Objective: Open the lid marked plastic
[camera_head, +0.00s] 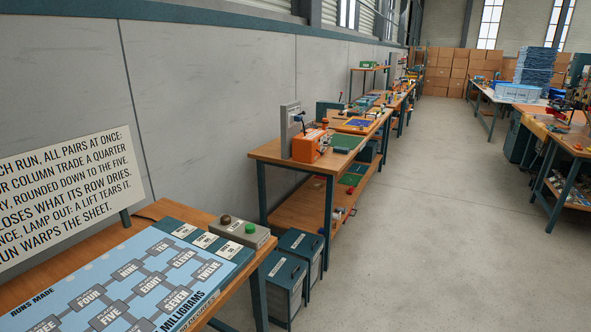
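Two dark blue-grey bins with lids stand on the floor between the near table and the workbench behind it. The nearer bin (284,295) has a pale label on its lid (284,268), and the lid looks shut. The farther bin (318,255) also has a small pale label on its lid (300,240), and that lid looks shut too. The lettering on both labels is too small to read, so I cannot tell which lid is marked plastic. The near table partly hides the nearer bin's left side. My gripper is not in view.
The near table (230,280) carries a printed blue board (120,285), a text sign (65,195) and a grey box with a green button (250,228). A workbench (262,152) with an orange machine (308,146) stands behind the bins. The concrete floor (430,230) to the right is clear.

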